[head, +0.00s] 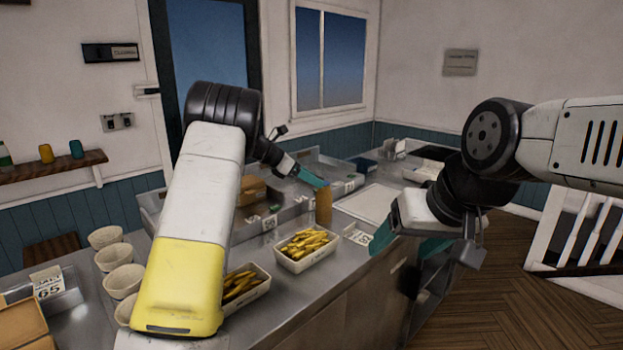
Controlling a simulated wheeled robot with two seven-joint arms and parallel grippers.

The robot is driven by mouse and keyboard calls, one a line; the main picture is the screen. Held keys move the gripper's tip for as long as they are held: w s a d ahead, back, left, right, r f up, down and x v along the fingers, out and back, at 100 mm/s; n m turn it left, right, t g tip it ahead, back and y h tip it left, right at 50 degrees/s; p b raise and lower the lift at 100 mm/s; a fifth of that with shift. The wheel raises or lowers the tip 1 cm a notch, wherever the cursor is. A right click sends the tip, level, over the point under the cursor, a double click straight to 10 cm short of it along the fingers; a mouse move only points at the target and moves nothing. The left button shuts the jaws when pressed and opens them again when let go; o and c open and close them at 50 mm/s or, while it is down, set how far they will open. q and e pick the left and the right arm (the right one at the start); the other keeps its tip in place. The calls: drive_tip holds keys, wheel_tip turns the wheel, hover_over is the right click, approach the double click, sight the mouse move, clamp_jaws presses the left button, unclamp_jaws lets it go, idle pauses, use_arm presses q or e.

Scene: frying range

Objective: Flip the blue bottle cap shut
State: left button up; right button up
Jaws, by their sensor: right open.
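A yellow-brown bottle (323,207) stands upright on the steel counter, near the middle of the head view. My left gripper (313,178) is at the top of the bottle, with its teal fingertips pointing down and right. The fingertips overlap the bottle's top, so I cannot make out the blue cap or whether it is open. I cannot tell whether the fingers touch the bottle or how far apart they are. My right gripper (408,243) is open and empty, to the right of the bottle near the counter's front edge, with its teal fingers pointing down.
A tray of fries (305,250) stands in front of the bottle, and another (243,287) is partly behind my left arm. Several paper cups (113,257) stand at the left. A pale flat board (368,204) lies right of the bottle. Price cards stand along the counter.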

use_arm(q)
drive_tip(key=v, duration=0.7)
drive_tip(key=shift+s+a+r, duration=0.2)
drive_tip(key=shift+a+r, duration=0.05)
drive_tip(key=shift+a, duration=0.05)
